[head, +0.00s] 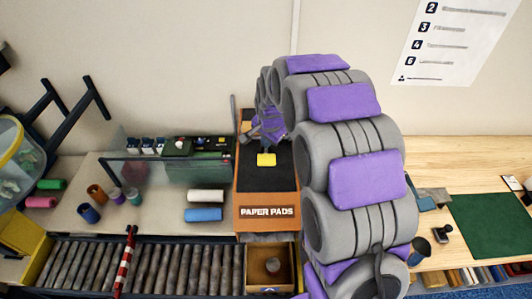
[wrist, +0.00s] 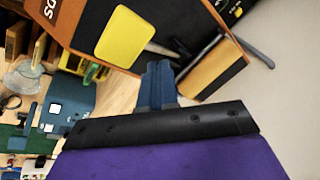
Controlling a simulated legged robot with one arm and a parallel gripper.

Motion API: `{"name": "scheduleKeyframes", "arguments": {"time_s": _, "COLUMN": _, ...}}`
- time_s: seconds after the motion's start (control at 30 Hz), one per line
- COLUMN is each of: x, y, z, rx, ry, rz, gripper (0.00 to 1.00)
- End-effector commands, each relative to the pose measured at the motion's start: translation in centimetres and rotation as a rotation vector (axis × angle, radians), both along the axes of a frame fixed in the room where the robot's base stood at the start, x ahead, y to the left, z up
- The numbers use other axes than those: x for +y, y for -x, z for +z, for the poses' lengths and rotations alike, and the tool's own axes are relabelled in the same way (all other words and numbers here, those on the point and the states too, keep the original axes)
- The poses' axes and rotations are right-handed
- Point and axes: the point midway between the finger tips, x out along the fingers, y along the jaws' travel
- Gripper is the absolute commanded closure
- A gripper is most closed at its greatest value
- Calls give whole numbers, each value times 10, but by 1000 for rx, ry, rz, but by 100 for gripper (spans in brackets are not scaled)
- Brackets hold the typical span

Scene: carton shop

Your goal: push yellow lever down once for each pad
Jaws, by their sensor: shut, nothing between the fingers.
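The yellow lever (head: 266,159) is on the dark top of the orange-brown dispenser (head: 267,211) marked PAPER PADS. In the wrist view the lever's broad yellow plate (wrist: 124,38) shows at the upper left, joined to a thin metal rod. My gripper (wrist: 158,70) is shut and empty, its blue-grey fingers to the lower right of the yellow plate. They look apart from it, though the height between them is hard to judge. In the head view my arm covers the space right of the dispenser, and the fingertips are not clear. I cannot make out any pads.
A roller conveyor (head: 180,268) runs along the front, with an open carton (head: 285,275) below the dispenser. White and blue rolls (head: 204,214) lie left of the dispenser. A green mat (head: 490,222) lies on the right bench. A dark bar stands beside the dispenser.

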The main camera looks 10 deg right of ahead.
Motion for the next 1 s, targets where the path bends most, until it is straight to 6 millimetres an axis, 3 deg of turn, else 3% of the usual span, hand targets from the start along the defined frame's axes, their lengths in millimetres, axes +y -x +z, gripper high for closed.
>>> {"name": "scheduleKeyframes", "arguments": {"time_s": 1.0, "x": 0, "y": 5, "z": -6, "rx": 0, "ry": 0, "rz": -1, "gripper": 100}}
